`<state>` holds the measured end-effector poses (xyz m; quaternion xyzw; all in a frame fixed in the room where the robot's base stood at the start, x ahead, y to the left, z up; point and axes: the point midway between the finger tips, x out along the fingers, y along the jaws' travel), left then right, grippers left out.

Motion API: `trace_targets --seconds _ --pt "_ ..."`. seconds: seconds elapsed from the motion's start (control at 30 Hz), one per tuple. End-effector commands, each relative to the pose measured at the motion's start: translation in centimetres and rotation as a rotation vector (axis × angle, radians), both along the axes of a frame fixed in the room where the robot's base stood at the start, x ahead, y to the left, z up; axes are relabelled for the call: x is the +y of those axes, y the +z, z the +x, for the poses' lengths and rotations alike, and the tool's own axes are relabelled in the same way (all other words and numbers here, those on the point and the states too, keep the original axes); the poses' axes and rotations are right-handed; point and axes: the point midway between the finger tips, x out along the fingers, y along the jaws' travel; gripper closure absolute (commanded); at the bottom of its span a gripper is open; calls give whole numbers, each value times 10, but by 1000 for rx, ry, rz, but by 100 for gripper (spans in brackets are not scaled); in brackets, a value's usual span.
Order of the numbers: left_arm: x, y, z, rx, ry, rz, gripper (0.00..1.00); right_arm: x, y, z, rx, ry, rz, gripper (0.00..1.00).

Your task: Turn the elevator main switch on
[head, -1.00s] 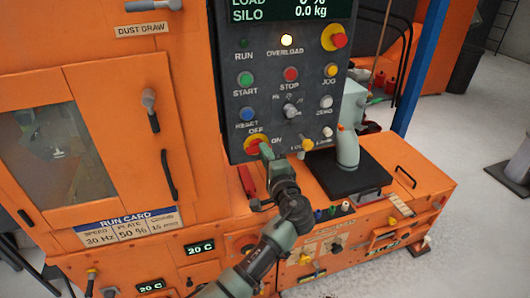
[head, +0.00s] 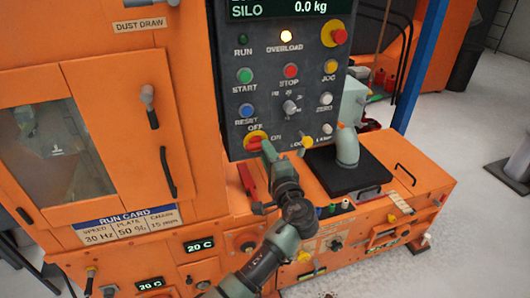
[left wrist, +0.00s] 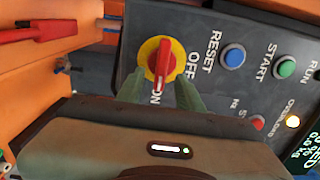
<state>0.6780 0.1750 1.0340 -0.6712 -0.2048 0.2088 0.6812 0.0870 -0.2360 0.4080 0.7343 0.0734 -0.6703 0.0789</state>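The main switch (head: 255,140) is a red handle on a yellow disc at the lower left of the grey control panel (head: 232,105). OFF is printed above it and ON to its right. In the left wrist view the switch's red handle (left wrist: 163,60) lies along the line toward the ON label. My left gripper (head: 267,149) is at the switch, and its green fingertips (left wrist: 160,88) stand either side of the handle's lower end with gaps visible. It looks open; contact cannot be told. My right gripper is not in view.
The panel carries a blue RESET button (head: 246,112), a green START button (head: 245,75), a red STOP button (head: 291,71) and a lit OVERLOAD lamp (head: 286,36). A red handle (left wrist: 42,27) shows in the left wrist view.

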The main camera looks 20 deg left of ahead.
Motion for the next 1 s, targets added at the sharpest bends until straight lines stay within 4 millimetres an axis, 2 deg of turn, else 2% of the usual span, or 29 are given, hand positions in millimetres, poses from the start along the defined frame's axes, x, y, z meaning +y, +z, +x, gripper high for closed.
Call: trace_targets --seconds 0.2,0.4,0.87,0.97,1.0 --pt "-22 -3 -32 1 -2 -3 64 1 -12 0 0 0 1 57" --pt "-32 -1 -47 1 -1 1 64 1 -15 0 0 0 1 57" --pt "-33 -1 -49 3 -1 2 64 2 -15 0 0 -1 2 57" --pt "-34 -16 -47 27 -14 -5 64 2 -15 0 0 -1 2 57" --pt "-34 -30 -46 52 -24 -13 64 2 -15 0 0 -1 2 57"
